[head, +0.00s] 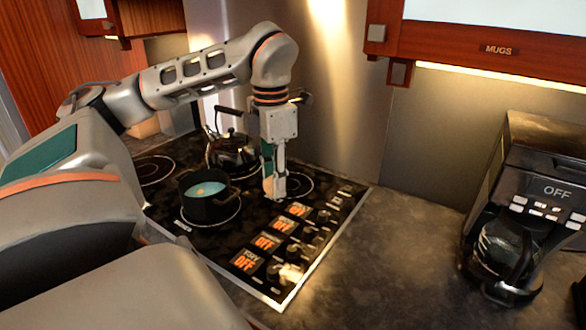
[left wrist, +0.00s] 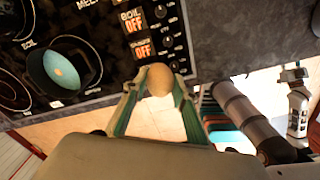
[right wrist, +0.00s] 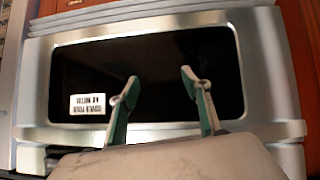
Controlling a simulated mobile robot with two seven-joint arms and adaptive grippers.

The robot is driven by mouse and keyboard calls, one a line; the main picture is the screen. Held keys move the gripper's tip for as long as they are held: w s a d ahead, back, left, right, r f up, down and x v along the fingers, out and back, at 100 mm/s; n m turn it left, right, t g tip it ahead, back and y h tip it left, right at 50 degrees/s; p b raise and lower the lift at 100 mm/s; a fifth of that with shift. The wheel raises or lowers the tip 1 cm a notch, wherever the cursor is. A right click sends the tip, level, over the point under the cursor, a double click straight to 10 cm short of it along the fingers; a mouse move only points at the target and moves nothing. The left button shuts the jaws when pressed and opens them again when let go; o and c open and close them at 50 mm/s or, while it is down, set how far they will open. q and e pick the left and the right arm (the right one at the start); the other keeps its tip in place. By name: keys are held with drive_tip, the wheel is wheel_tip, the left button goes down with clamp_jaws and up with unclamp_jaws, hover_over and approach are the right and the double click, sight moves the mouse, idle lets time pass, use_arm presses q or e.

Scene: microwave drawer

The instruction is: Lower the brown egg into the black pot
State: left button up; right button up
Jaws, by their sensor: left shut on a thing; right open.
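The brown egg (left wrist: 160,79) is held between the fingertips of my left gripper (left wrist: 158,88) in the left wrist view. In the head view my left gripper (head: 272,187) points down over the stove, to the right of the black pot and apart from it; the egg is hard to make out there. The black pot (head: 210,212) stands on a burner with light blue liquid inside; it also shows at the upper left of the left wrist view (left wrist: 88,75). A small tan patch shows in the liquid; I cannot tell what it is. My right gripper (right wrist: 157,92) is open and empty.
A dark kettle (head: 235,150) stands on the stove (head: 165,217) behind the pot. Knobs and OFF displays (head: 265,243) line its right side. A coffee maker (head: 530,205) stands at the right on the counter (head: 405,255). My right gripper faces a dark-windowed appliance front (right wrist: 75,65).

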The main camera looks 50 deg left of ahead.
use_arm(q)
drive_tip(key=s+a+f, duration=0.2)
drive_tip(key=a+f, duration=0.1)
drive_tip(key=a, duration=1)
drive_tip(key=s+a+f, duration=0.1)
drive_tip(key=a+f, duration=0.2)
drive_tip(key=a, duration=1.1)
drive_tip(key=shift+s+f, duration=0.15)
drive_tip(key=shift+s, duration=0.25)
use_arm(e)
drive_tip(key=shift+d, duration=0.1)
drive_tip(key=shift+d+f, duration=0.1)
drive_tip(key=shift+d, duration=0.15)
use_arm(q)
drive_tip(key=shift+f+b, duration=2.7)
drive_tip(key=shift+f, duration=1.45)
use_arm(e)
drive_tip(key=shift+a+f, duration=0.15)
drive_tip(key=shift+f, duration=1.2)
drive_tip(key=shift+a+f, duration=0.1)
drive_tip(key=shift+f, duration=1.25)
use_arm(q)
drive_tip(key=shift+f, duration=0.15)
use_arm(e)
drive_tip(key=shift+d+f, duration=0.1)
drive_tip(key=shift+d, duration=0.1)
